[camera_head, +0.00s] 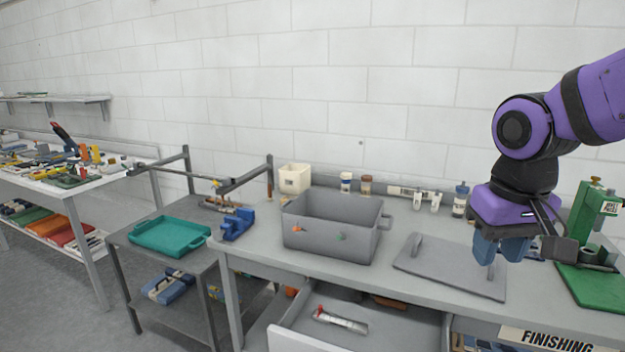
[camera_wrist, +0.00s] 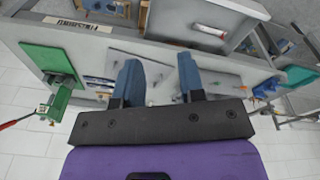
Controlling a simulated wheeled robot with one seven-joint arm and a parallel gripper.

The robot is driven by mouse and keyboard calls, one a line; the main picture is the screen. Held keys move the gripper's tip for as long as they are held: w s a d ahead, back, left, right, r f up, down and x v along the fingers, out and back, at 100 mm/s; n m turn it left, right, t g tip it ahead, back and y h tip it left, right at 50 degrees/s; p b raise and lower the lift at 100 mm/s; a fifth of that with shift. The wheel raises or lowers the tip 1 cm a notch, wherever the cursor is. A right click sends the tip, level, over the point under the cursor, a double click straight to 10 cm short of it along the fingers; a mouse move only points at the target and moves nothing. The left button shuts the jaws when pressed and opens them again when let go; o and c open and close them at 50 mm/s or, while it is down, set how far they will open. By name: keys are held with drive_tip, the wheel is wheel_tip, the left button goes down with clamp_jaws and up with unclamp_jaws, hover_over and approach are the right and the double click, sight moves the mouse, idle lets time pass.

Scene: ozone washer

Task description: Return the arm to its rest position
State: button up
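My gripper (camera_head: 502,250) hangs from the purple arm at the right of the head view, above the bench and by the right side of a flat grey lid. Its two blue fingers point down. In the wrist view the fingers (camera_wrist: 158,72) stand apart with nothing held between them. The gripper is open and empty. The arm is bent, with its upper part leaving the head view at the right edge.
A grey open-topped box (camera_head: 330,240) stands on the bench, left of the grey lid (camera_head: 450,268). A green arbor press (camera_head: 590,240) stands close at the right. An open drawer (camera_head: 365,325) holds a tube. A teal tray (camera_head: 168,237) sits on the cart.

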drive_tip(key=s+d+r+t, duration=0.3)
drive_tip(key=s+d+r, duration=0.1)
drive_tip(key=s, duration=0.5)
drive_tip(key=shift+r+t, duration=0.4)
drive_tip(key=shift+r, duration=0.15)
idle(0.7)
